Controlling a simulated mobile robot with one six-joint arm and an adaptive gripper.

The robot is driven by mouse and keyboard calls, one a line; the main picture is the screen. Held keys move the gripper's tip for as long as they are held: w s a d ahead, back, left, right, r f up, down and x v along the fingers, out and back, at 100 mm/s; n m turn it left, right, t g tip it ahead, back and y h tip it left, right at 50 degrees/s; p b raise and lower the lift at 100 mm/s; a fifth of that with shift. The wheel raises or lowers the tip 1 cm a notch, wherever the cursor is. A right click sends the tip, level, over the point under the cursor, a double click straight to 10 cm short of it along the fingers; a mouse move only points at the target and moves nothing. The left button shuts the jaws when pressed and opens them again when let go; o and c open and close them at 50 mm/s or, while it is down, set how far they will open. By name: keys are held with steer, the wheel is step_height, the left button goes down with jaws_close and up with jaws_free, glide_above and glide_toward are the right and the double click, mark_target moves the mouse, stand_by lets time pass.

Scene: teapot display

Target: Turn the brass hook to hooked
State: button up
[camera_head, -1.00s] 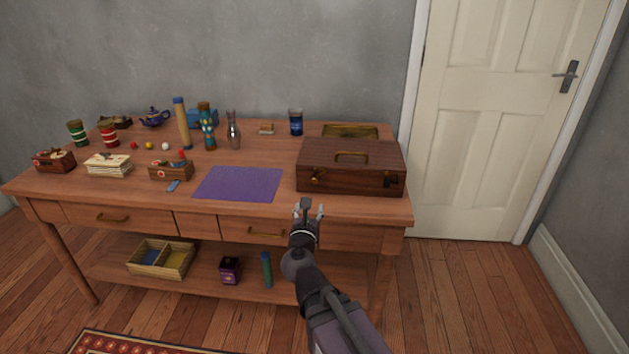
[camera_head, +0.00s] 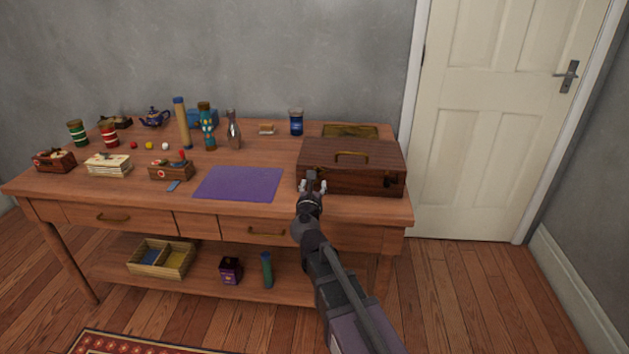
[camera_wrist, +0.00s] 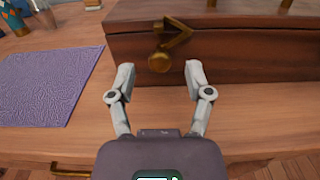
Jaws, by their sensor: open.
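The brass hook (camera_wrist: 175,32) is on the front face of the dark wooden case (camera_wrist: 240,60), with a round brass knob (camera_wrist: 159,62) at its lower left, in the wrist view. The hook looks slanted; I cannot tell whether it is engaged. In the head view the case (camera_head: 355,178) stands closed at the table's right end, and my gripper hides the hook. My gripper (camera_head: 313,185) is at the left part of the case's front. In the wrist view my gripper (camera_wrist: 160,75) is open and empty, its fingers either side of and just short of the knob.
A purple mat (camera_head: 238,184) lies left of the case. A silver vase (camera_head: 233,130), a blue cup (camera_head: 296,122) and several small objects stand farther back and left. A drawer handle (camera_wrist: 70,170) is below the table edge.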

steer(key=shift+w, duration=1.45)
jaws_close()
